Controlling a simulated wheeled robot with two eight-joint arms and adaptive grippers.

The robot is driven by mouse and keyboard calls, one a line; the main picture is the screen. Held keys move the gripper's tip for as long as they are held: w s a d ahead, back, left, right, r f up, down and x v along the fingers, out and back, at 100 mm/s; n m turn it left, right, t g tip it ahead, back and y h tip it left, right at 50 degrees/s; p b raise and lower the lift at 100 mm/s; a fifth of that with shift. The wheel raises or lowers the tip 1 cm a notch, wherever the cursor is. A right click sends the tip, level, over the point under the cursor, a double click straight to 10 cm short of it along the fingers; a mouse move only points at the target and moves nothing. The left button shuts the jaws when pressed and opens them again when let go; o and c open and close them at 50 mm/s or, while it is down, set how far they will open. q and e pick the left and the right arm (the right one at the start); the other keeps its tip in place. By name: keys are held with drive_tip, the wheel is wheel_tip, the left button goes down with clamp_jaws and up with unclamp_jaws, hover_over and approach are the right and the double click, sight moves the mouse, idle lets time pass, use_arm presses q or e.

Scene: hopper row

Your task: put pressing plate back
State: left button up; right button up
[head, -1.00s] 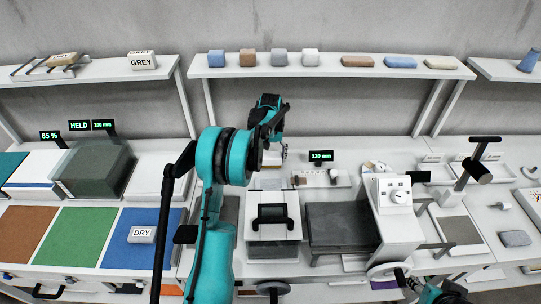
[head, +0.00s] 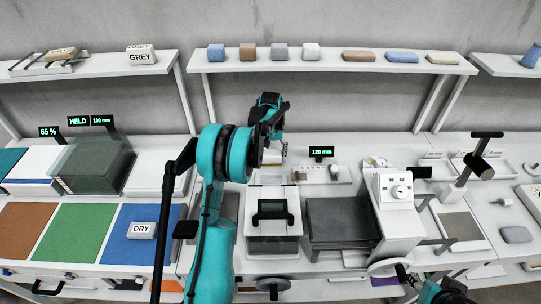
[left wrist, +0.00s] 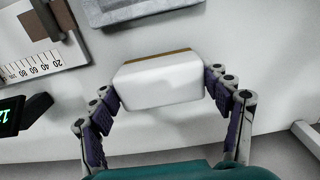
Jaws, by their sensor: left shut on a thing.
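My left gripper (left wrist: 165,95) is shut on a white block with a thin brown edge (left wrist: 160,82), with a finger on each side of it in the left wrist view. I cannot tell for sure whether this block is the pressing plate. In the head view the left gripper (head: 270,150) is above the back of the middle bench, mostly hidden by my arm. My right gripper (head: 406,275) is at the lower right by a white handwheel (head: 388,267); its fingers are too small to read.
A box with a dark handle (head: 272,211) stands below my left gripper. A dark grey slab (head: 340,221) and a white dial unit (head: 398,215) are to its right. A "120 mm" display (head: 321,152) stands behind. A shelf (head: 330,70) with several blocks runs above.

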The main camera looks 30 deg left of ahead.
use_arm(q)
drive_tip(key=o, duration=1.5)
drive_tip(key=shift+c, duration=0.2)
wheel_tip(320, 180, up, 7)
drive_tip(key=shift+r, duration=0.2)
